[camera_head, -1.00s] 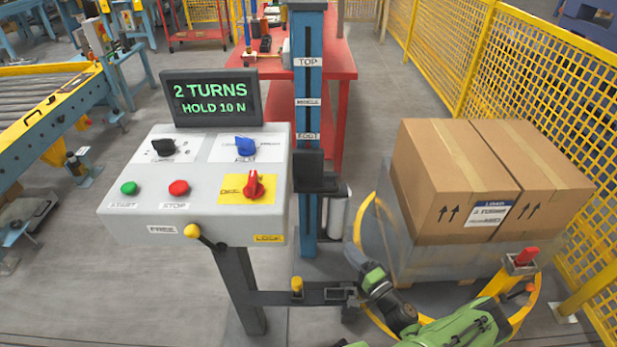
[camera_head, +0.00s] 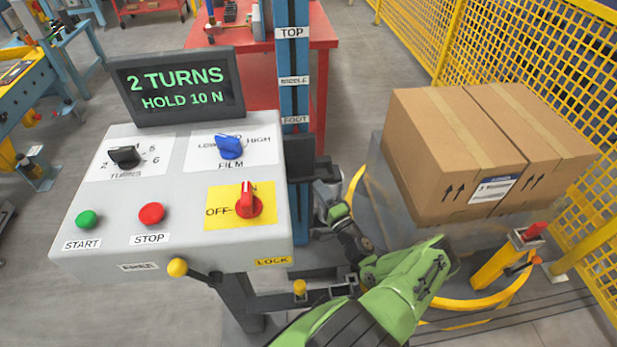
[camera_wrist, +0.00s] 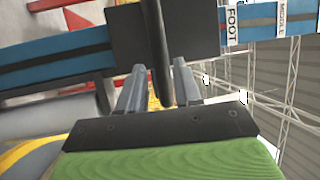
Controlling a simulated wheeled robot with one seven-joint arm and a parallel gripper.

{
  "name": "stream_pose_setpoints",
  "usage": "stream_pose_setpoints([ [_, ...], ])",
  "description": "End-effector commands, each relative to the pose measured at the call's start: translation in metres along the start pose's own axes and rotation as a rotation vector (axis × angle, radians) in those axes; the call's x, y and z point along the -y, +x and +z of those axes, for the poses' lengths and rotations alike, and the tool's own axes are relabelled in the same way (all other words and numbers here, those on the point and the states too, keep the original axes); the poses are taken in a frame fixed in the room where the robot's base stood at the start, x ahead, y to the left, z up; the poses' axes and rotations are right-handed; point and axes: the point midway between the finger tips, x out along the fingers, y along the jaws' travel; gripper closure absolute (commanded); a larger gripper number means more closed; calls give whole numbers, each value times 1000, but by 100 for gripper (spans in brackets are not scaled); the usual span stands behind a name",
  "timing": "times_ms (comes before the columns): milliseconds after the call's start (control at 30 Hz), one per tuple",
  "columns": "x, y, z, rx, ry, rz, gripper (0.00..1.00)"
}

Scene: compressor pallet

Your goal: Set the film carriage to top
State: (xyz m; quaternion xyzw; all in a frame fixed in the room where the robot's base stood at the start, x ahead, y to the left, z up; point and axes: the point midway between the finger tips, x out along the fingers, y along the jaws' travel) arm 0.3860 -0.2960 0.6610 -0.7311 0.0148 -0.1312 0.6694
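The film carriage is a black block (camera_head: 299,158) on the blue mast (camera_head: 293,70), just below its FOOT label (camera_head: 295,120). The MIDDLE label (camera_head: 294,82) and TOP label (camera_head: 291,32) are higher up. In the wrist view the black carriage (camera_wrist: 205,28) lies across the mast, beside the FOOT label (camera_wrist: 233,25). A dark bar (camera_wrist: 157,45) stands out from it toward me. My gripper (camera_wrist: 159,78) is open, with one finger on each side of the bar and gaps visible. In the head view my fingertips are hard to make out.
The control box (camera_head: 170,190) with knobs and buttons stands left of the mast. Its screen (camera_head: 178,85) reads "2 TURNS HOLD 10 N". Cartons (camera_head: 470,150) on a pallet stand right, with a yellow mesh fence (camera_head: 520,60) behind. A lever with a yellow knob (camera_head: 177,267) is below the box.

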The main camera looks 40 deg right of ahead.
Motion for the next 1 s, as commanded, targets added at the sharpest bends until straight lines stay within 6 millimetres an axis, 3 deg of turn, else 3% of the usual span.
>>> stream_pose_setpoints([
  [100, -2, 30, 1, 3, -3, -3, 66],
  [300, -2, 63, 0, 1, -1, -1, 66],
  [633, 0, 70, 0, -1, 0, 0, 66],
  [833, 0, 69, 0, 0, 0, 0, 97],
  [1000, 0, 69, 0, 0, 0, 1, 100],
])
